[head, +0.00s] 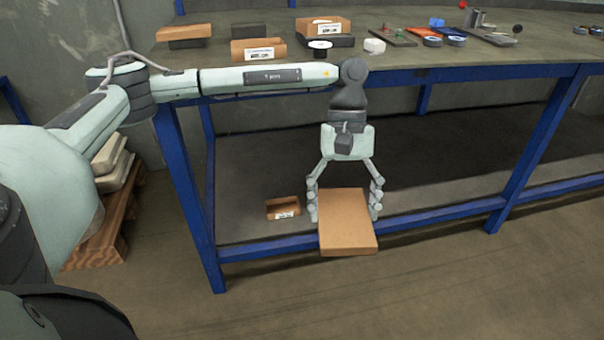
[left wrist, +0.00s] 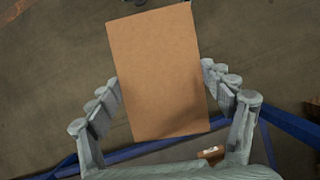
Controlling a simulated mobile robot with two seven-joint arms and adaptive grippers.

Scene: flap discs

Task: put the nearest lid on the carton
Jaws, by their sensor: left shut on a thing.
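My left gripper (head: 344,216) hangs downward in front of the workbench, with its fingers shut on the two long sides of a flat brown cardboard lid (head: 346,232). The lid is held in the air, and in the left wrist view (left wrist: 162,70) it fills the middle between the fingers. A small open brown carton (head: 283,208) with a white label is on the lower shelf, left of the lid; it also shows in the left wrist view (left wrist: 211,153). Another labelled carton (head: 258,50) stands at the tabletop's front edge. My right gripper is not in view.
The bench top (head: 470,62) holds a brown lid-like piece on a dark block (head: 184,35), a second labelled carton (head: 322,25), a white round piece (head: 374,46) and several discs and tools. A blue leg (head: 190,180) and lower rail (head: 430,211) stand nearby. The front floor is clear.

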